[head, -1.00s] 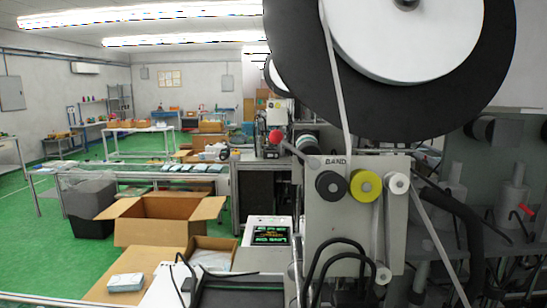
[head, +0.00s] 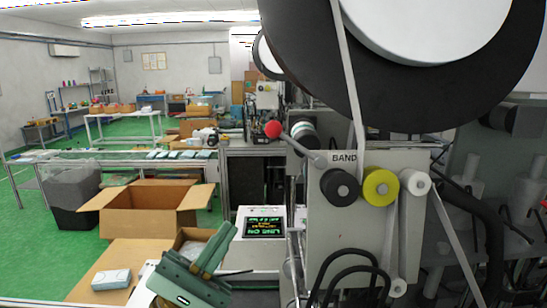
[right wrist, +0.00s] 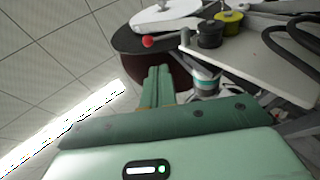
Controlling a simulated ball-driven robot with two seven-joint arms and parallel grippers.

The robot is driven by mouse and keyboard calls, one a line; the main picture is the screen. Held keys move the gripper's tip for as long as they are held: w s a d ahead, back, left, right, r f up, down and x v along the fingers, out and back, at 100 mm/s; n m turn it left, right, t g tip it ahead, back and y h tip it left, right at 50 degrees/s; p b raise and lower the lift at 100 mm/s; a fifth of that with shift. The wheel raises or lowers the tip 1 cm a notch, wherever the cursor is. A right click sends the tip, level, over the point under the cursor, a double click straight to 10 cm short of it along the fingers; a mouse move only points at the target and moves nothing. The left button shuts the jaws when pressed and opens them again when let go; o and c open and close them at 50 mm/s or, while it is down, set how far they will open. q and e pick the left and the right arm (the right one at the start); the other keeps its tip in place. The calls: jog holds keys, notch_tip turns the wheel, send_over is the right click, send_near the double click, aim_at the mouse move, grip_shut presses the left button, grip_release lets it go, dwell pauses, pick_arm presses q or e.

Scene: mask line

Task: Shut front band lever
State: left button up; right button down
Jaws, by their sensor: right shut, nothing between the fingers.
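The front band lever has a red ball knob (head: 273,129) on a grey arm (head: 302,149). It slants up and left from the panel marked BAND (head: 345,158), beside the black roller (head: 340,187). The red knob also shows in the right wrist view (right wrist: 148,41), above the fingertips. My green right gripper (head: 224,246) is at the bottom of the head view, lower and left of the lever and apart from it. Its fingers (right wrist: 157,72) are together and hold nothing. My left gripper is not in view.
A large black reel (head: 300,60) overhangs the lever. A yellow roller (head: 381,187) and black cables (head: 352,255) are on the panel. A screen (head: 263,226) stands behind the gripper. An open carton (head: 150,215) is at left.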

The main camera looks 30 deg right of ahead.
jog(key=p, duration=0.7)
send_near(297, 146)
jog(key=w+a+r+x, duration=0.1)
jog(key=x, duration=0.6)
jog(key=shift+f, duration=0.35)
jog(key=shift+b, duration=0.35)
